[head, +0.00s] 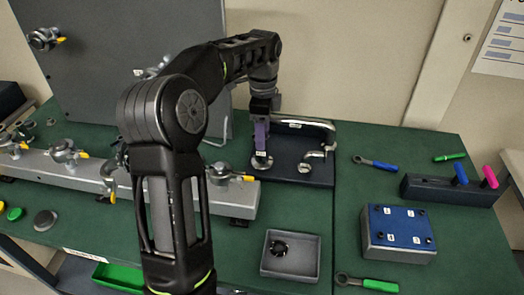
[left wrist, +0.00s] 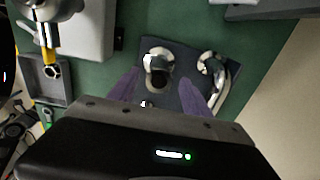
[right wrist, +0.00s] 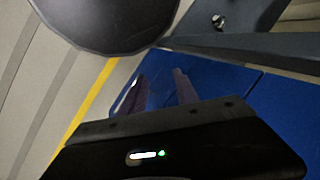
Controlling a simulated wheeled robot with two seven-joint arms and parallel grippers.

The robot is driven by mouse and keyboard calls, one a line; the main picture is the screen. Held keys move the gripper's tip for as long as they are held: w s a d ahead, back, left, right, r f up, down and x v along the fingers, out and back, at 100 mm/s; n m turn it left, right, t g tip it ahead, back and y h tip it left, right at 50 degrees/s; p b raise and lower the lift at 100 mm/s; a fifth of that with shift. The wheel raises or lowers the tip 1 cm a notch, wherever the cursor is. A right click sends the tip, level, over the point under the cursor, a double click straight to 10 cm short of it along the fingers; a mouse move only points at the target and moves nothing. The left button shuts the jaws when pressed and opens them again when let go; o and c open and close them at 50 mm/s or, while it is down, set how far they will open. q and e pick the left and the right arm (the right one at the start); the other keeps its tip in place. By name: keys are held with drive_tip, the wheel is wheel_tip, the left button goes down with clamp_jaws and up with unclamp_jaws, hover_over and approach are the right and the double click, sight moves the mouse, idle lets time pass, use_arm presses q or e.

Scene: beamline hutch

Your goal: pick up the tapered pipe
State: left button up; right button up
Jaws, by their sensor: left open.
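Shiny metal pipe pieces lie on a dark board (head: 286,175) at the back middle of the bench. One piece (head: 262,162) is at the board's left side, below my left gripper (head: 262,143). A longer pipe (head: 308,123) lies along the back, and a bent one (head: 318,156) is at the right. I cannot tell for sure which is tapered. In the left wrist view, my open left fingers (left wrist: 160,92) stand either side of a pipe piece (left wrist: 157,58), with no visible grip on it. My right gripper (right wrist: 163,88) looks open and empty in the right wrist view.
A grey rail (head: 225,195) with clamps is left of the board. A grey tray (head: 290,265) with a black ring is in front.

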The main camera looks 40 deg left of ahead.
use_arm(q)
drive_tip(key=shift+s+f+p, duration=0.1)
drive_tip(key=shift+f+p, duration=0.65)
drive_tip(key=shift+f, duration=1.85)
clamp_jaws()
